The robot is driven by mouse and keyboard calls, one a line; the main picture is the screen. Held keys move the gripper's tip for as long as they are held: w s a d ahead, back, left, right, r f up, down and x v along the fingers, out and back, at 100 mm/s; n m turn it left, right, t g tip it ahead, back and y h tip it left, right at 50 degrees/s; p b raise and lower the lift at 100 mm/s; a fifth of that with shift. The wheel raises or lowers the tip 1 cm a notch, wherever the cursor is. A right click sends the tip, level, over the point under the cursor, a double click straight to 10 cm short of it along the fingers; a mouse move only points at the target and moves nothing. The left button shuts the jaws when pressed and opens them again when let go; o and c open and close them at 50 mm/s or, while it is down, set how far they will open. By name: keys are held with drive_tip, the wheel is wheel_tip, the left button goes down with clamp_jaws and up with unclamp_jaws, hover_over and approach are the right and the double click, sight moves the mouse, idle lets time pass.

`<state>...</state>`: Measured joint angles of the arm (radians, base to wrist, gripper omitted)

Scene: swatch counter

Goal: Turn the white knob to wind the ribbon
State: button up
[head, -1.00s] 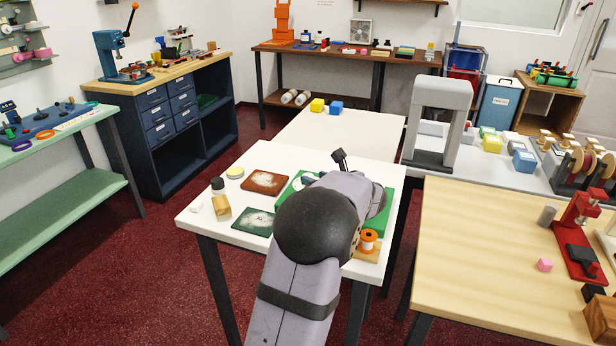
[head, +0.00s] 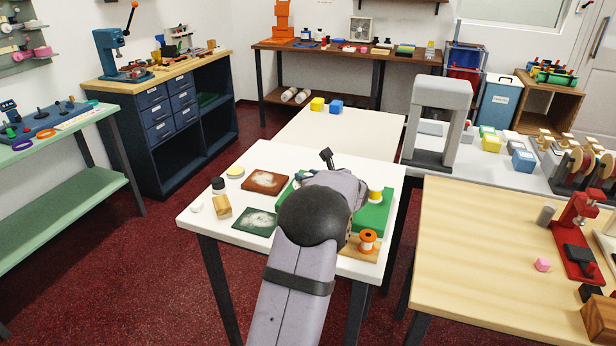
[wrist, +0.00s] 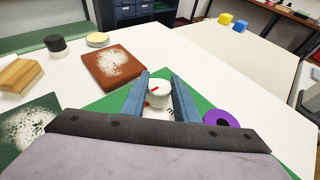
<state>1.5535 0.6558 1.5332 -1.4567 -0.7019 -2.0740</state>
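The white knob (wrist: 159,93) with a red mark stands on a green base (wrist: 105,103) and sits between the two blue fingers of my gripper (wrist: 160,90) in the wrist view. A purple ring-shaped part (wrist: 220,119) lies just right of the fingers. In the head view my arm hides the knob and the fingertips. The green base (head: 372,218) shows to the right of my wrist, with a white and yellow spool (head: 375,192) on it. I cannot make out the ribbon.
An orange spool on a wooden block (head: 367,240) stands at the near right of the white table (head: 300,158).

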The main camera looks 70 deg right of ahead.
drive_tip(key=shift+f+m+h+b, duration=0.15)
drive_tip(key=shift+m+h+b, duration=0.15)
drive_tip(key=shift+b, duration=0.6)
drive_tip(key=m+g+b, duration=0.1)
drive_tip(key=b, duration=0.1)
drive_tip(key=m+g+h+b, duration=0.1)
drive_tip(key=b, duration=0.2)
drive_tip(key=shift+w+f+g, duration=0.15)
drive_tip(key=shift+g, duration=0.15)
drive_tip(key=m+g+h+b, duration=0.1)
drive_tip(key=m+g+b, duration=0.1)
drive_tip(key=b, duration=0.2)
drive_tip(key=shift+m+g+h, duration=0.3)
drive_tip(key=m+g+b, duration=0.2)
drive_tip(key=shift+r+g+h, duration=0.25)
drive_tip(key=shift+g+h, duration=0.05)
drive_tip(key=shift+g, duration=0.1)
drive_tip(key=shift+r+m+g+b, duration=0.1)
drive_tip(key=shift+m+g+b, duration=0.2)
drive_tip(key=shift+m+g, duration=1)
drive_tip(key=o, duration=0.8)
drive_tip(key=shift+a, duration=0.1)
